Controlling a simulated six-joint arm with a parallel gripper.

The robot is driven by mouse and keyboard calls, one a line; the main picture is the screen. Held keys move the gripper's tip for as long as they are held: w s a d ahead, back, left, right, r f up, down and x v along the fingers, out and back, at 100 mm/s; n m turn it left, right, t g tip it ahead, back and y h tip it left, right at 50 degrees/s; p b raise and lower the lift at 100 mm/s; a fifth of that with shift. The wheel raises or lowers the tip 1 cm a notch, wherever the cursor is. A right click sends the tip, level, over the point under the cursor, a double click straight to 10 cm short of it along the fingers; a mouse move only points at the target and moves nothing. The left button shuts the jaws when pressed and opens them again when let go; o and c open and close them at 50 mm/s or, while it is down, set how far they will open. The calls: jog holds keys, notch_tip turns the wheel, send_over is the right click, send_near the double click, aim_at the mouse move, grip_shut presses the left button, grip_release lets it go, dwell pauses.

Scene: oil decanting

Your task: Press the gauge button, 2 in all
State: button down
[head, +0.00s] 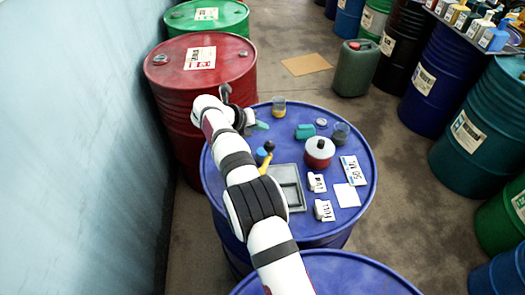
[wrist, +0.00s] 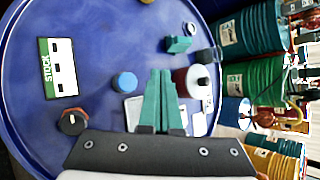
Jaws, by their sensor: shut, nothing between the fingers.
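A round red-and-white body with a black knob on top (head: 319,150) stands upright on the blue drum top (head: 352,205). It is the most button-like thing I see, but I cannot tell for sure that it is the gauge. My gripper (head: 262,125) is over the left rear of the drum top, left of and behind that body. In the wrist view my green fingers (wrist: 161,75) are together and empty. No contact with the knob shows.
A grey tray (head: 297,200), white FULL block (head: 324,210) and 50 ML card (head: 350,170) lie in front. A STOCK card (wrist: 60,68) and blue cap (wrist: 125,82) show in the wrist view.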

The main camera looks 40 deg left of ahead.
aim_at(260, 154)
jog(key=shift+r, duration=0.6)
jog(key=shift+f, duration=4.45)
jog(key=shift+f, duration=0.4)
jog(key=shift+f, duration=0.45)
jog(key=shift+r, duration=0.85)
